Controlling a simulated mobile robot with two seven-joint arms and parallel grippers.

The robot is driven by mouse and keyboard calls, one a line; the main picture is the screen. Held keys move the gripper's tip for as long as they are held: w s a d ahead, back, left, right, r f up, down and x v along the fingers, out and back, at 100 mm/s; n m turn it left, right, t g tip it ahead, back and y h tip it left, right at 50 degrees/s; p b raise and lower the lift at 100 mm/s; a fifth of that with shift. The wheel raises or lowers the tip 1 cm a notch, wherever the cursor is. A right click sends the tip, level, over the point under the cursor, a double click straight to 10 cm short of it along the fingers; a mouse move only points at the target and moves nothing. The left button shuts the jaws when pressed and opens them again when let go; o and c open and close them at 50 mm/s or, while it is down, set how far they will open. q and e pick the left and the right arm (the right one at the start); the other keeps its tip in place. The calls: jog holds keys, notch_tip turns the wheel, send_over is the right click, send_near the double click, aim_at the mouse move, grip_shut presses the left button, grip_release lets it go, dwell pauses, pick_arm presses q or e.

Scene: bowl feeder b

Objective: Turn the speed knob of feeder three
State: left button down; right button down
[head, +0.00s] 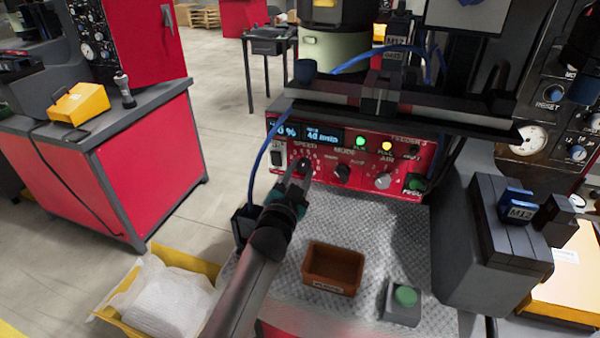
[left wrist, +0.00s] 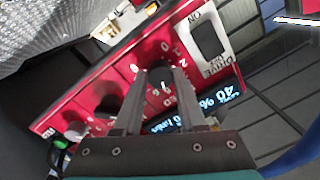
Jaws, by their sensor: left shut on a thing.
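The red front panel of feeder three (head: 325,190) faces me in the head view. Its black speed knob (head: 304,164) is at the panel's left, below the blue displays (head: 308,134). My left gripper (head: 300,175) reaches it from the lower left and is shut on it. In the left wrist view the two fingers (left wrist: 157,78) stand on either side of the speed knob (left wrist: 160,82), with dial numbers around it. The display (left wrist: 212,106) there reads 40 %. The fingers hide part of the dial. My right gripper is not in view.
The mode knob (head: 343,172) and air knob (head: 383,181) sit to the right on the same panel, the white-plated switch (head: 278,155) to the left. A brown bin (head: 333,269) and green button (head: 405,296) are on the metal plate below. A blue cable (head: 257,165) hangs left.

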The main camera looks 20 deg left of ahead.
pick_arm(q)
jog(key=shift+c, duration=2.4)
grip_release()
jog(key=s+p, duration=0.2)
jog(key=s, duration=1.3)
jog(key=shift+s+f, duration=0.15)
